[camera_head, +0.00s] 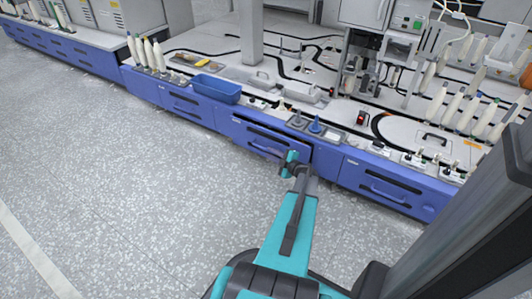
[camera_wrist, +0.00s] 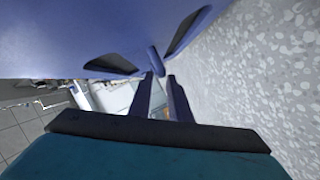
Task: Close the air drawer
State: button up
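The air drawer (camera_head: 262,141) is the blue drawer in the middle of the bench front in the head view. A dark gap shows along its top edge, so it stands partly open. My gripper (camera_head: 292,160) is in front of its right part. In the wrist view the blue drawer front (camera_wrist: 90,35) fills the top, with its handle (camera_wrist: 155,58) between dark recesses. My gripper's two fingers (camera_wrist: 162,85) point at the handle, with a gap between them. The handle's end lies near the fingertips; whether they touch it is unclear.
Other blue drawers line the bench, one to the right (camera_head: 385,188) and one to the left (camera_head: 188,104). A blue bin (camera_head: 216,89) and white bobbins stand on the bench top. The speckled floor (camera_head: 120,190) in front is clear.

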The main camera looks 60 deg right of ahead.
aim_at(268, 151)
jog(key=shift+b+x, duration=0.7)
jog(key=shift+x, duration=1.7)
grip_shut()
